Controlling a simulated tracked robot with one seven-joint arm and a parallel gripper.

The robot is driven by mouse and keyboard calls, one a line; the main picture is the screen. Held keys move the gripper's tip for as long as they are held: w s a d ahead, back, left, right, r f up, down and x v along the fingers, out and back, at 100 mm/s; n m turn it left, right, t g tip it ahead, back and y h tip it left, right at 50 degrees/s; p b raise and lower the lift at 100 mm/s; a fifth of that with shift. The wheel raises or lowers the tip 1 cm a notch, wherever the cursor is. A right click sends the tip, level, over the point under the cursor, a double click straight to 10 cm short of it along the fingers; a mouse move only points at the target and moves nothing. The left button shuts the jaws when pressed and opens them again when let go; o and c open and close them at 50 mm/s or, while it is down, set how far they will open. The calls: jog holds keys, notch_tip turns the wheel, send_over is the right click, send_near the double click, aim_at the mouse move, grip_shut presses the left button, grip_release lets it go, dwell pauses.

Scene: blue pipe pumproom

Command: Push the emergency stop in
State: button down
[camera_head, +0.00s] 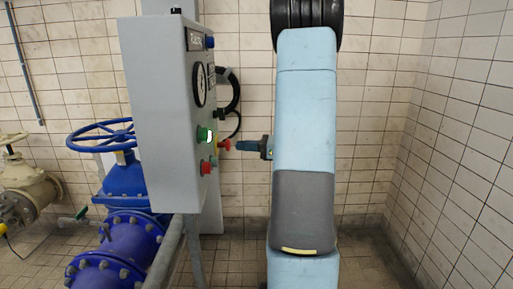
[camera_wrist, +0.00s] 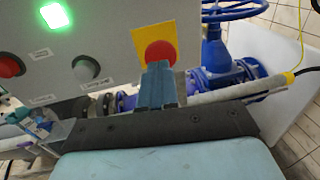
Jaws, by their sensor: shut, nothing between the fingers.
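The emergency stop is a red mushroom button (camera_head: 225,145) on the right-facing front of a grey control box (camera_head: 160,120). In the wrist view the red button (camera_wrist: 160,53) sits on a yellow plate (camera_wrist: 140,40). My gripper (camera_head: 238,146) is shut and empty, its blue fingers pointing left at the button at about its height. The fingertips are very close to the button; I cannot tell whether they touch. In the wrist view the shut fingers (camera_wrist: 158,68) cover the button's lower edge.
The box also carries a lit green button (camera_wrist: 54,15), another red button (camera_wrist: 10,66), a dark knob (camera_wrist: 86,68) and a round gauge (camera_head: 200,85). Blue pipework with a handwheel (camera_head: 100,135) stands left of the box. A tiled wall is behind; floor at right is clear.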

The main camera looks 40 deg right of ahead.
jog(key=shift+x, duration=0.95)
jog(key=shift+x, duration=1)
jog(key=shift+s+a+r, duration=0.1)
jog(key=shift+a, duration=0.1)
jog(key=v, duration=1.4)
jog(key=shift+s+d, duration=0.15)
jog(key=shift+d, duration=0.15)
jog(key=shift+a, duration=0.1)
